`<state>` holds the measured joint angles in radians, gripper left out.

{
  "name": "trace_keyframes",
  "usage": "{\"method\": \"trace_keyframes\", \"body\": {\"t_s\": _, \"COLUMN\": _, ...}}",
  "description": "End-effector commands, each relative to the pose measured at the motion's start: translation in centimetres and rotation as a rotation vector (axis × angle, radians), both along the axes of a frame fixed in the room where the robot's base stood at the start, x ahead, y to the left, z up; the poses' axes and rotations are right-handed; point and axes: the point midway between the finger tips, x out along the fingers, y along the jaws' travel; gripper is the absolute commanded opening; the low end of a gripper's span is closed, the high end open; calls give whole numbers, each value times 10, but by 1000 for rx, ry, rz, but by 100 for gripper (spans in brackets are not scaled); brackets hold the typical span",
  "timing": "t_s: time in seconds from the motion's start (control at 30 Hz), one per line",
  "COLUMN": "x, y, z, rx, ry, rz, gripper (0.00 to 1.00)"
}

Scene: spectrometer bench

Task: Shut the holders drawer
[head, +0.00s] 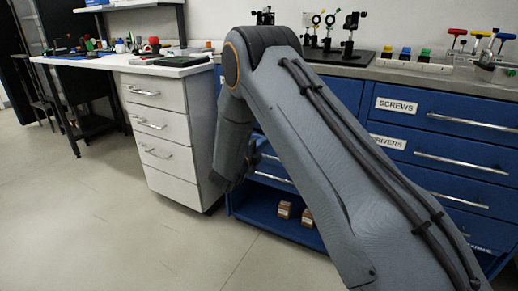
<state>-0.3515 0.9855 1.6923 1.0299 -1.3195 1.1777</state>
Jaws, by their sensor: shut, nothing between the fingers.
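A low blue drawer (262,206) stands pulled out at the bottom of the blue cabinet, left of centre. Two small brown boxes with pale labels, one box (285,210) and another box (307,217), lie in it. No name label shows on this drawer, and its right part is hidden behind my arm. My gripper (252,157) is a small dark shape beside my wrist, above the open drawer and in front of the cabinet face. It is shut and empty; its fingertips are hard to make out.
The blue cabinet has closed drawers, one labelled SCREWS (396,106), with bar handles. A white drawer unit (160,130) under a white worktop stands close on the left. Optics and tools stand on the grey bench top (345,70). Open floor (110,220) lies at left.

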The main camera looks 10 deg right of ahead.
Motion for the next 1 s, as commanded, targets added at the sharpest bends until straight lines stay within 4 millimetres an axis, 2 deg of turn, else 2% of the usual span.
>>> {"method": "trace_keyframes", "body": {"t_s": 0.47, "x": 5, "y": -5, "z": 0, "rx": 1, "ry": 1, "rz": -1, "gripper": 0}}
{"method": "trace_keyframes", "body": {"t_s": 0.7, "x": 25, "y": -19, "z": -1, "rx": 0, "ry": 0, "rz": -1, "gripper": 0}}
{"method": "trace_keyframes", "body": {"t_s": 1.0, "x": 24, "y": -18, "z": 0, "rx": 0, "ry": 1, "rz": 0, "gripper": 0}}
